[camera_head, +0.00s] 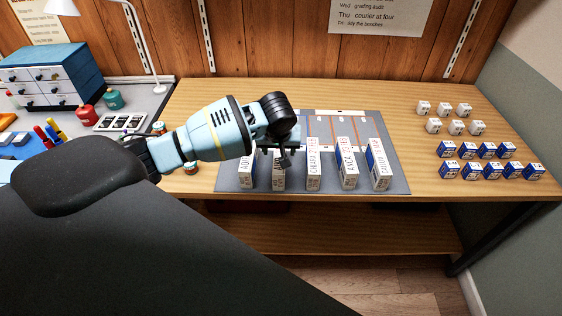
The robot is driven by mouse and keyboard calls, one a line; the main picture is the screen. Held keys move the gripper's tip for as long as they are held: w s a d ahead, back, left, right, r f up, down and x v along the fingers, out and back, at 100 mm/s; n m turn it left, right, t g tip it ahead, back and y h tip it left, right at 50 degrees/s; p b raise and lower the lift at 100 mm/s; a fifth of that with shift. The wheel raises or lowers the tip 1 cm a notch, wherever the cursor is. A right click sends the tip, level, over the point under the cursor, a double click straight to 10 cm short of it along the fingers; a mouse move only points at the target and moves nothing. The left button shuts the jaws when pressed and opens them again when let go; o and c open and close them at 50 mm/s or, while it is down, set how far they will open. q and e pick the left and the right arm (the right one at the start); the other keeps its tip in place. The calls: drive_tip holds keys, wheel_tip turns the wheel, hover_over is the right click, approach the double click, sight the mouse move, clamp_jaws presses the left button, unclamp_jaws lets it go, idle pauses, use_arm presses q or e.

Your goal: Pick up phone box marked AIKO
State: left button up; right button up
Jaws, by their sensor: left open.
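Several upright phone boxes stand in a row along the front of a grey mat (400,178). They are a leftmost box (246,172), a second box (278,178), a middle box (313,172), a fourth box (347,170) and a rightmost box (378,168). Their white spines carry small red and dark lettering. I cannot read AIKO on any of them with certainty. My left gripper (284,158) is open over the top of the second box and hides its upper part. I cannot tell if it touches the box. My right gripper is out of view.
Small white boxes (433,126) and blue-and-white boxes (467,151) stand on the right of the wooden table (412,94). Marked lanes (340,128) cover the mat's back. Jars, pens, a lamp (145,45) and a blue drawer unit (50,75) are at left.

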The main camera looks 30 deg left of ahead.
sight(279, 156)
use_arm(q)
drive_tip(key=shift+x, duration=1.05)
drive_tip(key=shift+f, duration=0.15)
drive_tip(key=shift+w+f, duration=0.1)
drive_tip(key=shift+f, duration=0.25)
drive_tip(key=b+x, duration=0.1)
drive_tip(key=x, duration=0.2)
drive_tip(key=shift+f, duration=0.3)
drive_tip(key=shift+w+a+f, duration=0.1)
drive_tip(key=shift+w+f, duration=0.1)
drive_tip(key=shift+f, duration=0.05)
drive_tip(key=c, duration=1.2)
drive_tip(key=shift+c, duration=0.2)
